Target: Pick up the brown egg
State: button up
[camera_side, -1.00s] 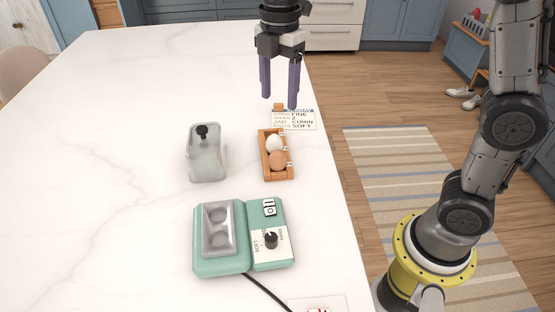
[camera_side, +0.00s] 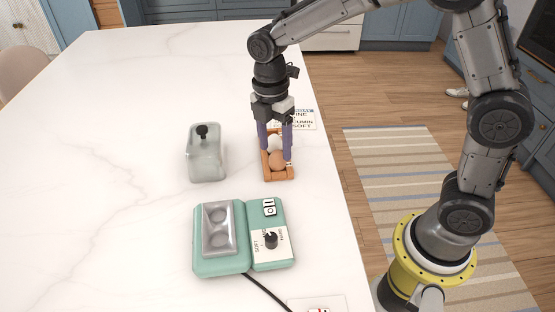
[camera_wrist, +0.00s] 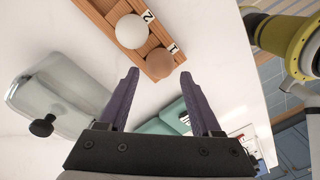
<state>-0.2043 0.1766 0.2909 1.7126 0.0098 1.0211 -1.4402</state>
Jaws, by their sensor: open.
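The brown egg (camera_side: 278,161) sits in the near end of a small orange-brown wooden holder (camera_side: 280,177). A white egg (camera_side: 274,143) sits behind it in the same holder. In the wrist view the brown egg (camera_wrist: 159,63) lies by label 1, just beyond and between my fingertips, and the white egg (camera_wrist: 132,31) lies by label 2. My gripper (camera_side: 276,159) points down over the holder, with its purple fingers apart and nothing between them in the wrist view (camera_wrist: 158,75). I cannot tell exactly how high the fingertips are above the holder.
A clear lidded container (camera_side: 206,158) with a black knob stands left of the holder. A green egg cooker (camera_side: 220,265) with a dial stands in front, its cord running forward. A printed card (camera_side: 304,120) lies behind. The counter's right edge is close; its left is clear.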

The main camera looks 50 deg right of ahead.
aim_at(275, 152)
jog(key=shift+s+f, duration=0.1)
jog(key=shift+f, duration=1.7)
jog(key=c, duration=0.7)
jog(key=shift+c, duration=0.2)
jog(key=shift+r, duration=0.15)
